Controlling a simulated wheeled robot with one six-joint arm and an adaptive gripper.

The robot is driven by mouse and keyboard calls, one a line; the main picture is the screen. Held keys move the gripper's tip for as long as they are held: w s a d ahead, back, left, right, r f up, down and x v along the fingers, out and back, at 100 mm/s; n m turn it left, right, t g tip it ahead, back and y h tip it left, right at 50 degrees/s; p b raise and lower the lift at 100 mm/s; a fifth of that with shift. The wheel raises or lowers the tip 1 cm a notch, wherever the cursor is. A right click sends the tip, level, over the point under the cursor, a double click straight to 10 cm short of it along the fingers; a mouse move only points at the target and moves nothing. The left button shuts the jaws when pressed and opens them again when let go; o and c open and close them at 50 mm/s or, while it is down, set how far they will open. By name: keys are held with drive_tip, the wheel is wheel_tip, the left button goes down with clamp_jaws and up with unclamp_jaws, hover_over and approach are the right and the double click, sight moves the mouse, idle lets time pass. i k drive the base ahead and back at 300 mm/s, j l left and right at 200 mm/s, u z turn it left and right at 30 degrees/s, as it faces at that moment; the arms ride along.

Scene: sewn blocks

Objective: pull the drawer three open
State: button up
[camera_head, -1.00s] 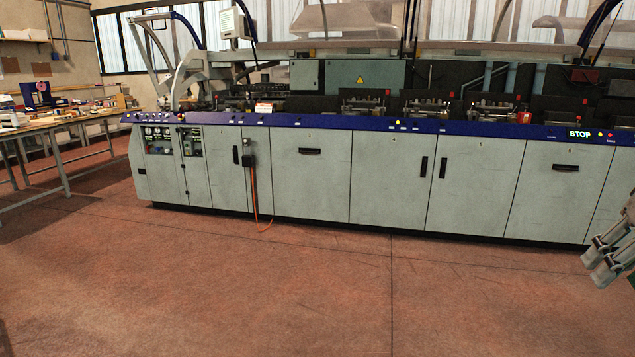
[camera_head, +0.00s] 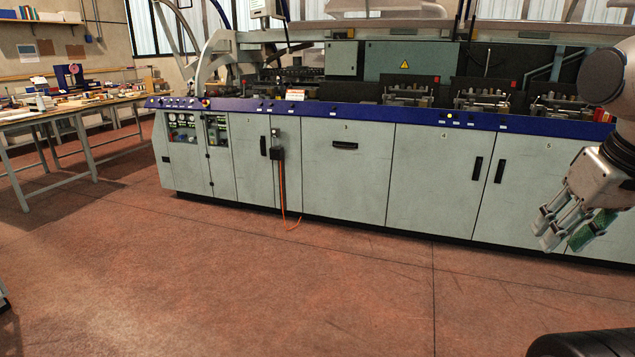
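Drawer three (camera_head: 345,175) is a pale grey-green front panel marked 3, on the long machine in the camera_head view. It is shut, flush with the panels beside it. Its short dark horizontal handle (camera_head: 347,145) is near the top. My gripper (camera_head: 567,238) is at the right edge, with its metal fingers pointing down and left. It looks open, the fingers spread apart with nothing seen between them. A green patch shows on one finger. The gripper is well to the right of the drawer, in front of panel 5 in the picture, not touching the handle.
Door 4 (camera_head: 432,180) is right of the drawer, with a vertical handle. To its left, an orange cable (camera_head: 283,195) hangs from a dark box to the floor. A cluttered workbench (camera_head: 75,112) stands at the far left. The red-brown floor (camera_head: 260,275) before the machine is clear.

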sight(347, 164)
drive_tip(key=i, duration=2.4)
drive_tip(key=i+j+z, duration=0.15)
drive_tip(key=i, duration=0.35)
drive_tip(key=i+j+z, duration=0.1)
drive_tip(key=i, duration=0.45)
drive_tip(key=i+j+z, duration=0.15)
drive_tip(key=i, duration=0.35)
drive_tip(key=i+j+z, duration=0.15)
drive_tip(key=i+j, duration=0.25)
drive_tip(key=i, duration=0.1)
